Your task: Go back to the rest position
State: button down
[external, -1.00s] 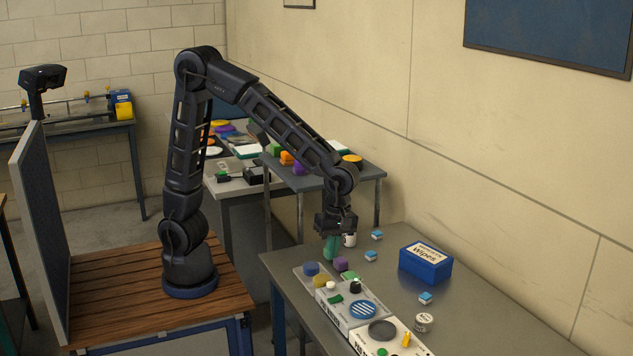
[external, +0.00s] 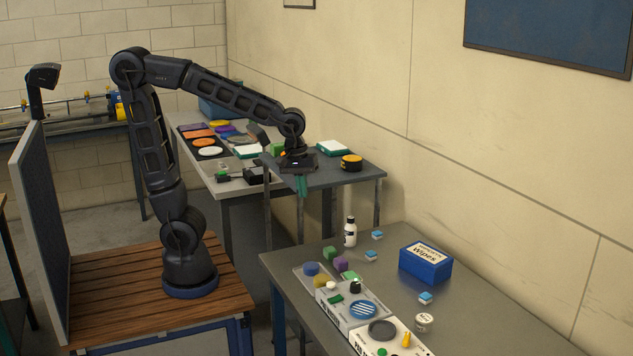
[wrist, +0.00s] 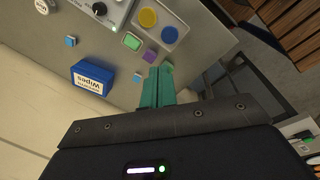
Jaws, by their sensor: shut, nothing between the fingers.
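My gripper (external: 302,185) hangs in the air beyond the far edge of the grey worktable (external: 500,310), in front of the farther table. Its green fingers point down, are shut and hold nothing. In the wrist view the shut fingers (wrist: 157,88) show at the middle, with the worktable below them. My arm reaches out from its base on the wooden platform, with the elbow raised.
The worktable bears a white bottle (external: 350,232), a blue wipes box (external: 426,263), small coloured blocks (external: 341,264), a tray (external: 312,277) and grey-and-white units (external: 350,310). The farther table (external: 350,178) carries many coloured pads and a yellow-black roll (external: 351,162) near my gripper.

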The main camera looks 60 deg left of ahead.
jog(key=s+a+r+m+t, duration=0.1)
jog(key=s+a+m, duration=0.3)
jog(key=a, duration=0.4)
jog(key=s+a+r+m+t+y, duration=0.1)
jog(key=s+a+m+t, duration=0.1)
jog(key=s+a+m, duration=0.3)
jog(key=s+a, duration=0.2)
jog(key=a, duration=0.2)
jog(key=shift+a+m, duration=0.3)
jog(key=shift+s, duration=0.1)
dwell(1.5)
